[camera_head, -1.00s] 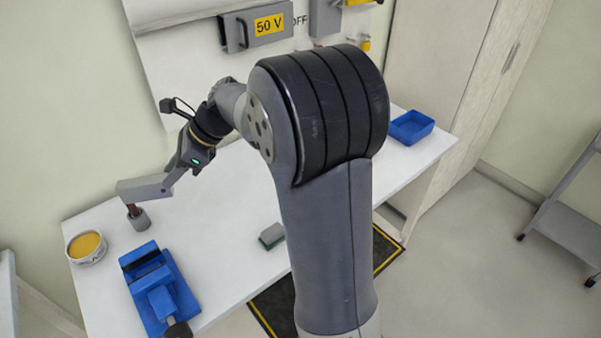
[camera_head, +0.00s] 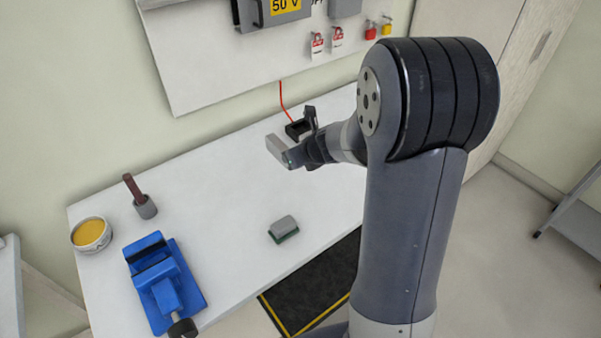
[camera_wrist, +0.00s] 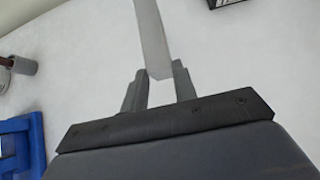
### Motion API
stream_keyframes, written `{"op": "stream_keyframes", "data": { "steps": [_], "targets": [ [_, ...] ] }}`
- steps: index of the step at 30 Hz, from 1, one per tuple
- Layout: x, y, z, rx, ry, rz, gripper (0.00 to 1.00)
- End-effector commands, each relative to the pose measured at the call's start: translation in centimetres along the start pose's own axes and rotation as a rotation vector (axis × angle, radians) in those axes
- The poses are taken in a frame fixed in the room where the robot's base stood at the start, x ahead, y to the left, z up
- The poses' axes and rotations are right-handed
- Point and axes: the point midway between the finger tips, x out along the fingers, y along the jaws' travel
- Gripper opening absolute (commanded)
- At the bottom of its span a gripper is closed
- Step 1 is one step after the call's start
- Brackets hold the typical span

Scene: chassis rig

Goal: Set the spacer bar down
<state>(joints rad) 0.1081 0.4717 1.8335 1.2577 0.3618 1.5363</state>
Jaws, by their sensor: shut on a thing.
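The spacer bar (camera_head: 278,149) is a plain grey bar, held at the end of my gripper (camera_head: 291,159) over the back middle of the white table (camera_head: 205,190). In the wrist view the bar (camera_wrist: 152,40) points away from the camera, its near end between the two grey fingers of my gripper (camera_wrist: 159,86). The gripper is shut on it. The bar appears raised above the table; the exact height is hard to tell.
A blue vise (camera_head: 165,285), a yellow-filled bowl (camera_head: 91,234) and a grey holder with a brown handle (camera_head: 145,207) stand at the left. A grey-green block (camera_head: 284,228) lies near the front edge. A black box (camera_head: 298,129) is close behind the gripper. The table's middle is clear.

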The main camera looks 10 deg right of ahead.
Motion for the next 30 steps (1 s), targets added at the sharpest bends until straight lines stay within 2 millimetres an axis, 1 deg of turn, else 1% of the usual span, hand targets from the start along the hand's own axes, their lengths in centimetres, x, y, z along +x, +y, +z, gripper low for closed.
{"op": "stream_keyframes", "data": {
  "steps": [1, 8, 12, 15, 25, 29, 30],
  "targets": [
    [1.1, 0.0, -1.0, 0.002, 0.000, 0.000, 0.00],
    [2.4, 0.0, -2.3, -0.002, -0.001, 0.001, 0.00],
    [3.8, 0.0, -3.8, 0.000, -0.001, 0.001, 0.00],
    [4.5, 0.0, -4.5, -0.002, -0.001, 0.000, 0.00],
    [4.6, 0.0, -4.5, -0.003, -0.003, 0.000, 0.00],
    [5.0, 0.0, -4.8, -0.003, -0.003, 0.000, 0.00],
    [4.8, 0.0, -4.8, -0.003, -0.001, 0.001, 0.30]
  ]
}}
